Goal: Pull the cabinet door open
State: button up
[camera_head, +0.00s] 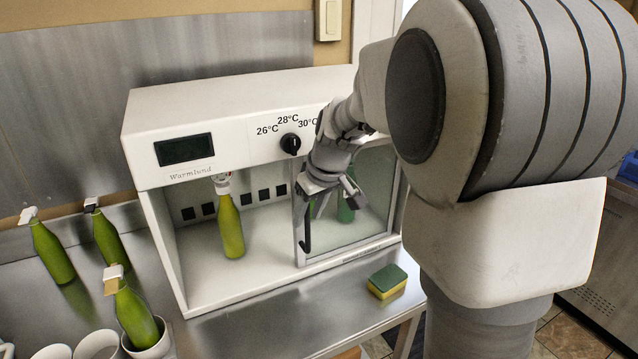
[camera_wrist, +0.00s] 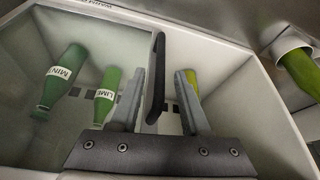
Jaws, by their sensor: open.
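The white cabinet (camera_head: 158,205) stands on a metal counter. Its framed glass door (camera_head: 370,205) covers the right part of the front; the left part is uncovered. A black upright bar handle (camera_head: 307,230) is on the door's left edge. My gripper (camera_head: 328,200) is open in front of the door by the handle. In the wrist view the handle (camera_wrist: 156,75) stands between my two spread fingers (camera_wrist: 160,80), with gaps visible on both sides. Two green labelled bottles (camera_wrist: 107,95) show behind the glass. A yellow-green bottle (camera_head: 230,228) stands in the uncovered left part.
A green and yellow sponge (camera_head: 387,281) lies on the counter in front of the door. Green bottles (camera_head: 53,252) stand at the left, one in a white mug (camera_head: 147,338). More mugs (camera_head: 98,346) are at the lower left. A temperature knob (camera_head: 290,144) sits above the door.

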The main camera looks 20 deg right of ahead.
jog(key=p+v, duration=0.1)
jog(key=v, duration=1.5)
jog(key=shift+a+f, duration=0.1)
jog(key=s+a+f+m, duration=0.2)
jog(key=s+f, duration=0.2)
jog(key=s, duration=0.5)
jog(key=s+a+f+m+t+h, duration=0.1)
jog(key=s+a+f, duration=0.2)
jog(key=s, duration=0.7)
jog(key=shift+s+f+m+h, duration=0.3)
jog(key=shift+f+m, duration=0.1)
